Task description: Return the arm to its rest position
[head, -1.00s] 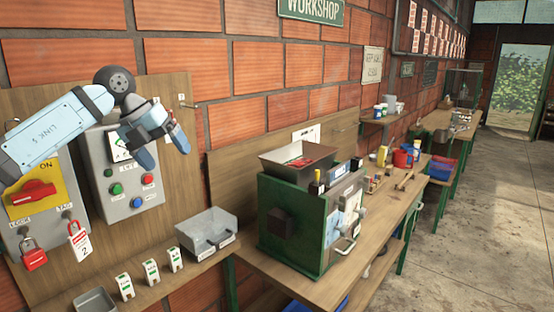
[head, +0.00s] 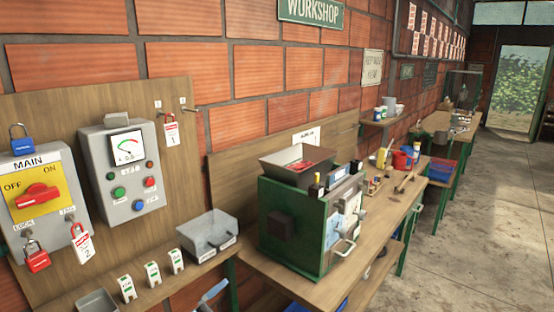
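My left arm shows only as a small light-blue and white piece, likely part of my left gripper (head: 213,292), at the bottom edge below the grey open bin (head: 208,235). The rest of the arm is out of the picture, and its finger opening cannot be made out. My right gripper is not in view. A red-and-white tag marked 1 (head: 171,134) hangs on the left hook of the wooden board (head: 60,102); the right hook (head: 188,106) is bare. No part of my arm is in front of the board's panels.
The main switch box (head: 35,215) bears a red knob (head: 36,196), a blue padlock (head: 22,140), a red padlock (head: 36,257) and tag 2 (head: 82,243). A grey meter box (head: 123,172) stands beside it. A green machine (head: 292,225) occupies the bench (head: 382,232). The floor at right is clear.

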